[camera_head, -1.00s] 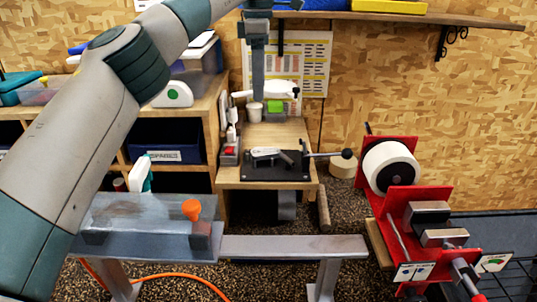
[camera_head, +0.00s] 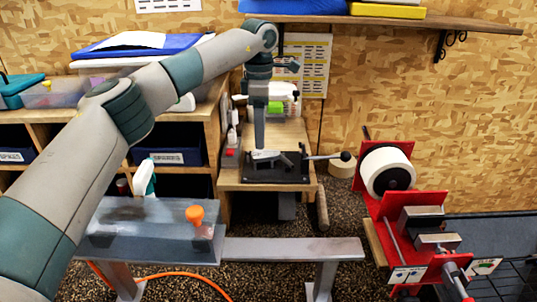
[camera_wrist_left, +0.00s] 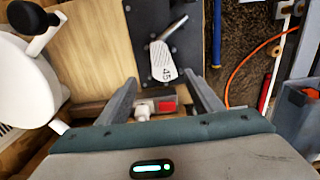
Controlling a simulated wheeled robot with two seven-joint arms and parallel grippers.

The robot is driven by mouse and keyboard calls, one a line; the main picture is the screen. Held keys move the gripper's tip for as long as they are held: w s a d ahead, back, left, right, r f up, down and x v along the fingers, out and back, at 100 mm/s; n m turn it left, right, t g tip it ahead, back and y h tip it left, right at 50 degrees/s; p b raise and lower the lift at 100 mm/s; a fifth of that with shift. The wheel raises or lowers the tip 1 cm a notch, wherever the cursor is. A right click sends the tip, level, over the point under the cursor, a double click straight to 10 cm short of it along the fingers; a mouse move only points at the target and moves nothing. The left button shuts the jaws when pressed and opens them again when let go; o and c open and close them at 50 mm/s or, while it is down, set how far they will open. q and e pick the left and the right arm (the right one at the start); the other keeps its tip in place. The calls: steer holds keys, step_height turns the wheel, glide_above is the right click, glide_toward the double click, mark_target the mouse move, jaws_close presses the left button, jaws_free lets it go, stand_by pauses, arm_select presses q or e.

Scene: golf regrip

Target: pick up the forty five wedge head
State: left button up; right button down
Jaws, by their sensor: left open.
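The forty five wedge head (camera_wrist_left: 163,64), a silver club head marked 45 with a short neck, lies on a black plate (camera_wrist_left: 188,50) in the left wrist view. In the head view the wedge head (camera_head: 268,155) is partly hidden behind my left gripper. My left gripper (camera_head: 259,146) points down over the plate from above. In the left wrist view my left gripper (camera_wrist_left: 161,83) is open, its fingers apart on either side of the near end of the head. Nothing is between the fingertips. My right gripper is not in view.
The black plate sits on a wooden bench (camera_head: 230,178) with a ball-ended lever (camera_head: 345,156) to the right. A red and white item (camera_wrist_left: 167,104) is near my fingers. A red machine (camera_head: 410,225) stands at right. A grey beam (camera_head: 292,249) runs in front.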

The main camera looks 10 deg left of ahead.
mark_target(262, 153)
arm_select(q)
steer(key=shift+s+d+f+p, duration=0.15)
steer(key=shift+s+f+p, duration=0.05)
steer(key=shift+f+p, duration=0.5)
step_height(262, 153, down, 3)
steer(key=shift+s+d+r+p, duration=0.1)
steer(key=shift+s+r+p, duration=0.1)
steer(key=shift+p, duration=0.8)
steer(key=shift+f, duration=0.6)
steer(key=shift+w, duration=0.1)
steer(key=c, duration=1.1)
